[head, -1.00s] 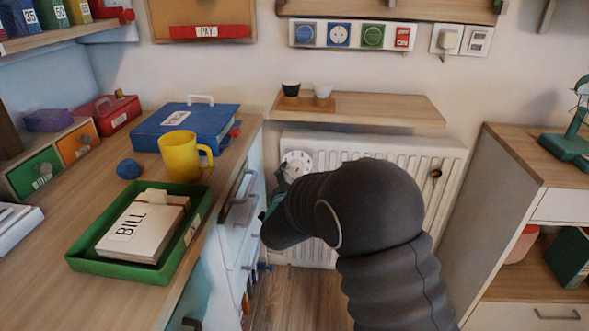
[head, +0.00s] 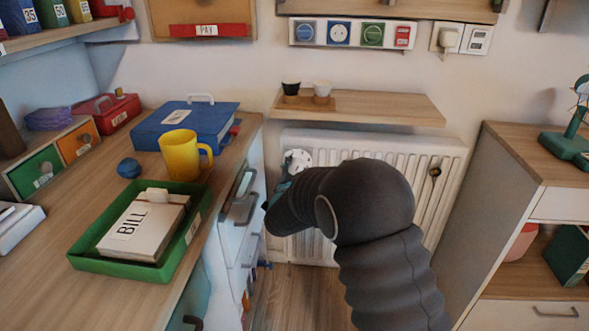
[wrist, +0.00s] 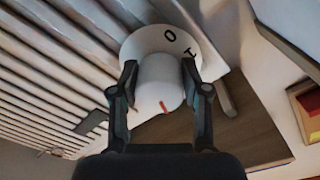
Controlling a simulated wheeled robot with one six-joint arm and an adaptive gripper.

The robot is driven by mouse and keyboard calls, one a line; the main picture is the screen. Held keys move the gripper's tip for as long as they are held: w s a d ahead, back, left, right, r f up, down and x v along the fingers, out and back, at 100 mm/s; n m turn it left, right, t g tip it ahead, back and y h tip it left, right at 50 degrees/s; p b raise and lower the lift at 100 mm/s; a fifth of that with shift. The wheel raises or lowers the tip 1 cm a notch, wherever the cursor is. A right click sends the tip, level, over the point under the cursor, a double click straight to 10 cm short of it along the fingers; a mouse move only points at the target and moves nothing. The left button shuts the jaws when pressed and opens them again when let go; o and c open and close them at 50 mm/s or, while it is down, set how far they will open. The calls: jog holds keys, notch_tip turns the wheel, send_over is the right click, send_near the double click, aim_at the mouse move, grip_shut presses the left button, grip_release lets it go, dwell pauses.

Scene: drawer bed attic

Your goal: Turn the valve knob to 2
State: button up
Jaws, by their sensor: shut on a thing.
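The white valve knob (wrist: 158,84) with a red mark shows in the wrist view, in front of a round white dial (wrist: 145,42). The dial shows a "0" and part of another mark, perhaps a "1"; no "2" is visible. My gripper (wrist: 158,78) has one finger on each side of the knob and is shut on it. In the head view the dial (head: 298,160) sits at the upper left of the radiator (head: 380,150). My arm hides most of the gripper and the knob there.
The wooden desk (head: 50,275) with a cabinet side and drawer handles stands close on the left of my gripper. A wooden shelf (head: 400,110) with two small cups is above the radiator. Another cabinet (head: 510,155) stands at the right.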

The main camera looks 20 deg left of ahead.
jog(key=n+b, duration=0.1)
jog(key=n, duration=0.2)
jog(key=shift+f+n+b, duration=0.1)
jog(key=shift+n+b, duration=0.2)
jog(key=shift+n, duration=0.1)
jog(key=n, duration=0.5)
jog(key=shift+d+n, duration=0.1)
jog(key=shift+n, duration=0.2)
dwell(0.4)
jog(key=o, duration=1.1)
jog(key=shift+b, duration=0.3)
jog(key=shift+o, duration=0.2)
jog(key=s+d, duration=0.2)
jog(key=s, duration=0.9)
jog(key=shift+s+d+f, duration=0.15)
jog(key=shift+s+d, duration=0.1)
jog(key=shift+s, duration=0.15)
